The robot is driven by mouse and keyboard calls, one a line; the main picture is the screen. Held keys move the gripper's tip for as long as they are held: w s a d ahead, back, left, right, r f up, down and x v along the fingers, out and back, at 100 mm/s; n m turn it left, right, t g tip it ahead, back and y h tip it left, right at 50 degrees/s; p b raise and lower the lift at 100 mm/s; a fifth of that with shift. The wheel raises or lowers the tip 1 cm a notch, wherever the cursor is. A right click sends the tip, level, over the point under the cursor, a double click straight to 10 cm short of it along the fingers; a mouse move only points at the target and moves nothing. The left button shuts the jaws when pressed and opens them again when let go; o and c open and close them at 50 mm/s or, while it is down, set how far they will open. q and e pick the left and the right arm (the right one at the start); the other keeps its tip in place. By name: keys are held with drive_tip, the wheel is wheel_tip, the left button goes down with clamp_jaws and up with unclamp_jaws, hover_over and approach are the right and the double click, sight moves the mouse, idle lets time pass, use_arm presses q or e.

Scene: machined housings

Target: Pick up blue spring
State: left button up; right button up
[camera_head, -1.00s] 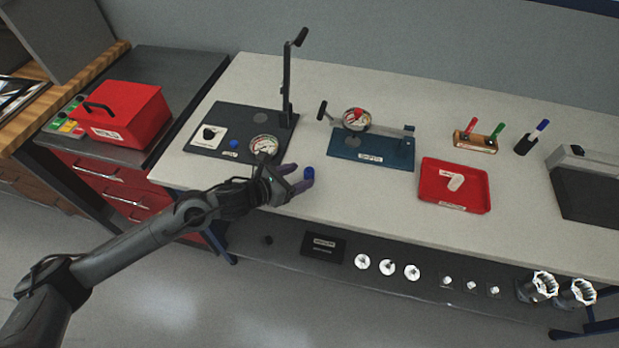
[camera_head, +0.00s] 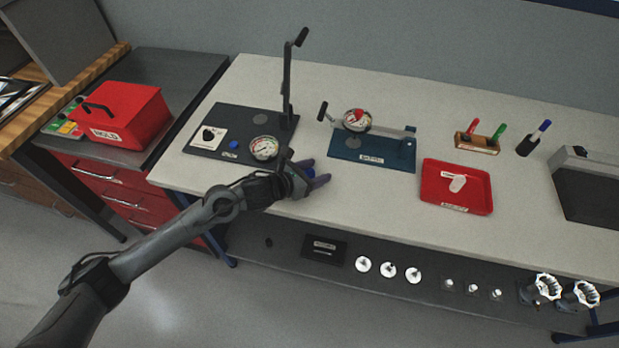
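The blue spring (camera_head: 310,172) stands on the pale bench top, near its front edge, and is partly hidden by my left gripper. My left gripper (camera_head: 314,173) has its purple fingers on either side of the spring, still spread apart. Contact between fingers and spring cannot be made out. My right gripper is not in view.
A black press base with a gauge (camera_head: 264,148) is just left of the gripper. A blue fixture (camera_head: 372,152) stands behind it to the right. A red tray (camera_head: 456,187) holds a white part. Bench between gripper and tray is clear.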

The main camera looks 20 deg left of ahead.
use_arm(q)
drive_tip(key=c, duration=0.9)
drive_tip(key=shift+c, duration=0.2)
